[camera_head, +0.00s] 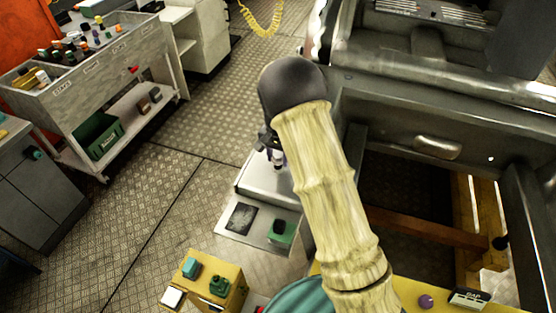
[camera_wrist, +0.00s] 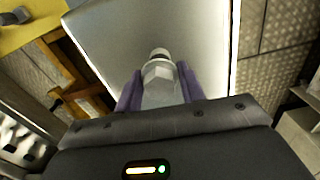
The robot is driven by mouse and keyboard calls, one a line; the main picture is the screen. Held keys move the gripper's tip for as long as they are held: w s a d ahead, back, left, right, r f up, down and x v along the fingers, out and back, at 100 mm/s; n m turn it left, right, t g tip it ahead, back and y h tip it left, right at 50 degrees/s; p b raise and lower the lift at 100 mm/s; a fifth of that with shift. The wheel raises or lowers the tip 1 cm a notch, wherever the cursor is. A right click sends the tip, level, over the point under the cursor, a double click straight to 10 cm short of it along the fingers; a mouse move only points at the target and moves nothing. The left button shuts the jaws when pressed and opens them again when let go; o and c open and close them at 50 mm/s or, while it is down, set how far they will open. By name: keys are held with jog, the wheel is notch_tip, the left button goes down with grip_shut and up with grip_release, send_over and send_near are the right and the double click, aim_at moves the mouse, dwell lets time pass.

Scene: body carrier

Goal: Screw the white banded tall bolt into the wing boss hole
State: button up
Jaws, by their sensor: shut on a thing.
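My gripper (camera_wrist: 158,84) has purple fingers, one on each side of a pale grey-white bolt (camera_wrist: 160,72), and is shut on it. The bolt shows a faceted hexagonal part and a narrower rounded end with a dark band. In the head view my gripper (camera_head: 270,143) is small and partly hidden behind my dark wrist and cream-sleeved arm. A short piece of the bolt (camera_head: 278,158) shows below it, above a light grey panel (camera_head: 262,178). In the wrist view this smooth panel (camera_wrist: 105,35) lies behind the bolt. I cannot make out the wing boss hole in either view.
A grey vehicle body (camera_head: 410,120) stands close on the right. A plate with a green block (camera_head: 283,232) lies at the panel's front. A yellow stand (camera_head: 217,283) with small parts is at the bottom. A parts cart (camera_head: 90,70) stands at left; the floor between is clear.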

jog(key=shift+m+p, duration=0.35)
jog(key=shift+m, duration=0.45)
jog(key=shift+r+m+p, duration=0.1)
jog(key=shift+m+p, duration=0.25)
jog(key=shift+m, duration=0.55)
jog(key=shift+m+p, duration=0.5)
jog(key=shift+m, duration=0.4)
jog(key=o, duration=0.6)
